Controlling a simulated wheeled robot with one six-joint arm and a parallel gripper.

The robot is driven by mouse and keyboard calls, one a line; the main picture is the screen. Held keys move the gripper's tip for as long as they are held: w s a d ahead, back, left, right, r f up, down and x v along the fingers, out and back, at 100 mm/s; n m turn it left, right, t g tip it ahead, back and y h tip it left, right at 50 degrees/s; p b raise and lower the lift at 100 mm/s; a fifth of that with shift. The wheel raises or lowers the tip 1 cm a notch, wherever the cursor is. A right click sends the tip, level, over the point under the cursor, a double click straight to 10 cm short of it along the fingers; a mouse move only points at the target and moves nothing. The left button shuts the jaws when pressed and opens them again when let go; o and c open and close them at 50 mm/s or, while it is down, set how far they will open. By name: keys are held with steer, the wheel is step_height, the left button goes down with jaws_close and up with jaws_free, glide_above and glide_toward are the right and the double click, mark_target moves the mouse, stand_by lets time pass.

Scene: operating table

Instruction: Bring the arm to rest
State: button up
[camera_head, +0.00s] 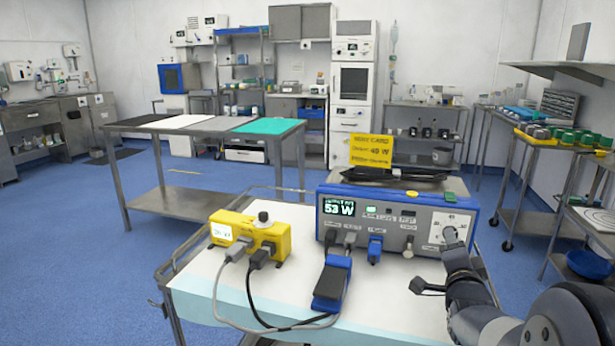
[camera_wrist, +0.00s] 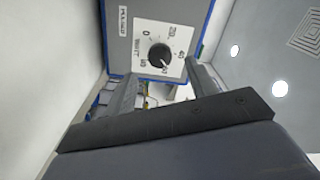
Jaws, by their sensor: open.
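My gripper (camera_head: 436,262) is at the right front of the blue and grey generator unit (camera_head: 385,205), with my arm (camera_head: 540,325) coming in from the lower right. In the wrist view its two fingers (camera_wrist: 163,85) stand apart with nothing between them. Beyond them is a black dial knob (camera_wrist: 160,56) on a white scale plate marked 0, 20, 40 and more. My gripper appears apart from the knob. In the head view a finger partly covers the dial plate (camera_head: 462,222). The unit's display (camera_head: 339,207) reads 53 W.
A yellow box (camera_head: 250,236) with cables and a blue-black pedal (camera_head: 332,284) are on the white-topped cart (camera_head: 205,283). A steel table (camera_head: 113,180) stands behind; a side table (camera_head: 550,150) is at right.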

steer(key=v, duration=0.5)
steer(key=x, duration=1)
steer(key=shift+w+d, duration=0.1)
steer(key=shift+w, duration=0.25)
steer(key=s+a+n+p, duration=0.1)
steer(key=s+n+p, duration=0.1)
steer(key=s+n, duration=0.1)
steer(key=s+a+n+p, duration=0.1)
steer(key=s+n+p, duration=0.1)
steer(key=s+n, duration=0.1)
steer(key=s+a+n+p, duration=0.1)
steer(key=s+n+p, duration=0.1)
steer(key=s+n, duration=0.1)
steer(key=shift+s, duration=0.8)
steer(key=shift+s+a+g+p, duration=0.35)
steer(key=shift+s+a, duration=0.2)
steer(key=shift+a, duration=0.3)
